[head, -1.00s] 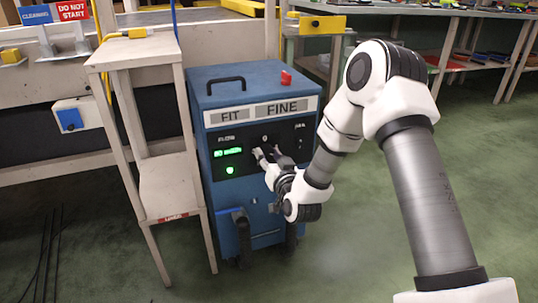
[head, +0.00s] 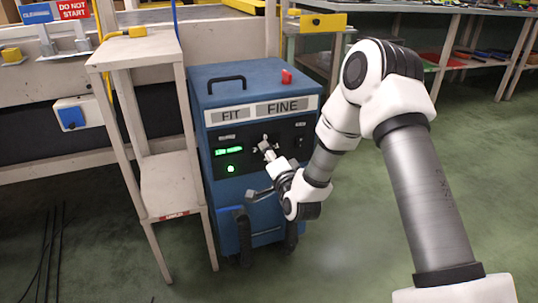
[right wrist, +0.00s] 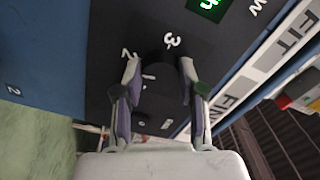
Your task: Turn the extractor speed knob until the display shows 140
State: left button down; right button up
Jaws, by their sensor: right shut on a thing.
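The extractor (head: 262,85) is a blue cabinet with a black front panel. Its green-lit display (head: 229,151) is too small to read in the head view; a corner of it shows in the right wrist view (right wrist: 208,4). The dark round speed knob (right wrist: 160,78) shows in the right wrist view between the fingers, with numerals including 2 and 3 printed around it. My right gripper (head: 266,147) is shut on the knob, one finger on each side; it also shows in the right wrist view (right wrist: 158,80). My left gripper is not in view.
A narrow beige stand (head: 165,180) stands close to the left of the extractor. A workbench (head: 440,10) is at the back right. Green floor is open at the right.

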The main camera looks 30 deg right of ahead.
jog(key=shift+m, duration=1.1)
jog(key=o, duration=1.1)
jog(key=shift+o, duration=0.2)
jog(key=shift+s, duration=0.1)
jog(key=v, duration=1.1)
jog(key=shift+s, duration=0.4)
